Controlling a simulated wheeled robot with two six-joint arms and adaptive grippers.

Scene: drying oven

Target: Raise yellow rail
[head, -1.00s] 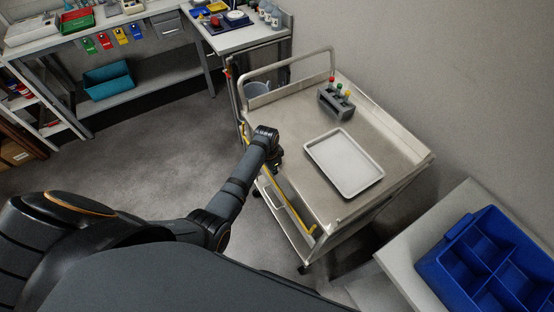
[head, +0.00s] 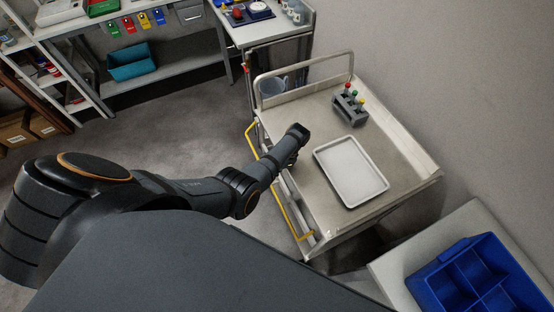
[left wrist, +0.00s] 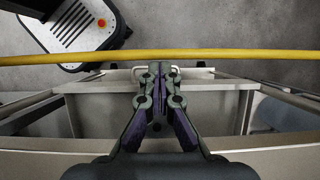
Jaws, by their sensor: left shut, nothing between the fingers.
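The yellow rail (head: 283,205) runs along the left side of the metal cart (head: 312,202) in the head view, and my left arm hides its middle. In the left wrist view the yellow rail (left wrist: 230,54) crosses the whole picture near the top. My left gripper (head: 293,158) is over the cart's left edge, its fingers mostly hidden by the wrist. In the wrist view the left gripper (left wrist: 157,68) is shut and empty, its tips just below the rail in the picture. I cannot tell whether they touch it. My right gripper is not in view.
A pale tray (head: 350,171) and a grey rack with colored-topped items (head: 349,109) stand on the cart. A blue divided bin (head: 480,275) is on a surface at the lower right. A grey wall borders the cart's right side. Open floor (head: 190,130) lies to its left.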

